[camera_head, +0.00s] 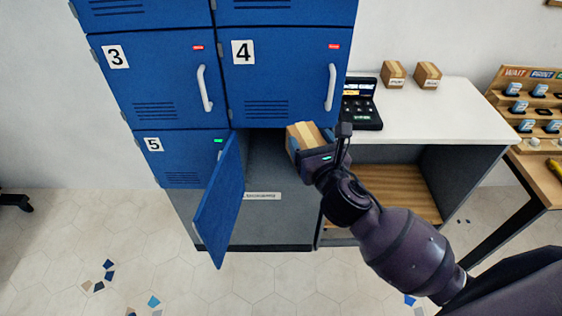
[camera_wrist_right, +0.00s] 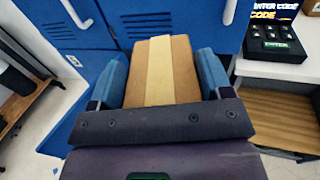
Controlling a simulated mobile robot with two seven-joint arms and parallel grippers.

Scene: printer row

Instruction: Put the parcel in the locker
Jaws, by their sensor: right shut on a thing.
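My right gripper (camera_head: 311,143) is shut on a brown parcel (camera_head: 301,134) with a pale tape strip. In the right wrist view the parcel (camera_wrist_right: 182,68) sits between the two blue fingers of the gripper (camera_wrist_right: 161,78). The blue locker (camera_head: 280,78) stands ahead. Its lower right compartment (camera_head: 262,157), under door 4, is open and dark inside. The gripper holds the parcel in front of the right part of this opening; I cannot tell whether it is partly inside. The open locker door (camera_head: 220,200) swings out toward me at the opening's left. My left gripper is not in view.
A white counter (camera_head: 430,115) with a wooden shelf below stands right of the locker, carrying a black keypad (camera_head: 361,105) and two small boxes (camera_head: 395,73). A wooden table with a rack (camera_head: 530,105) is at far right. The tiled floor in front is mostly clear.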

